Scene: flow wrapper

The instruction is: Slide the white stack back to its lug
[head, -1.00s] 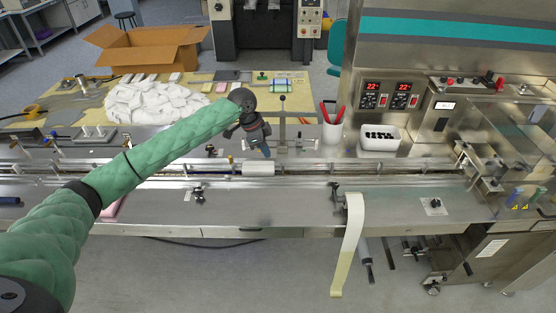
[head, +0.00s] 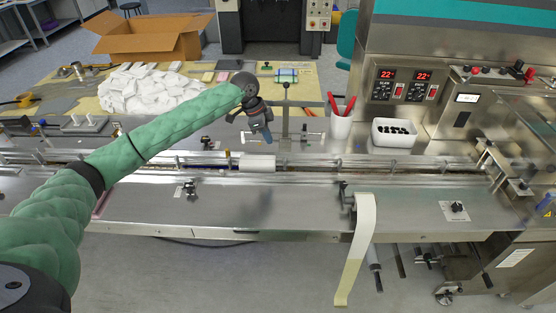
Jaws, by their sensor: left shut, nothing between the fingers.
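The white stack (head: 257,163) lies in the infeed channel (head: 330,165) of the wrapper, near the middle of the head view. Any lug beside it is too small to make out. My left gripper (head: 267,138) hangs just above and behind the stack, pointing down. Its fingers are together and hold nothing. It looks apart from the stack, though the exact gap is hard to judge. My right gripper is not in view.
A white cup with red-handled tools (head: 340,125) and a white bin of dark pieces (head: 394,133) stand behind the channel at right. A pale film strip (head: 358,245) hangs over the front edge. The steel deck (head: 270,205) before the channel is mostly clear.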

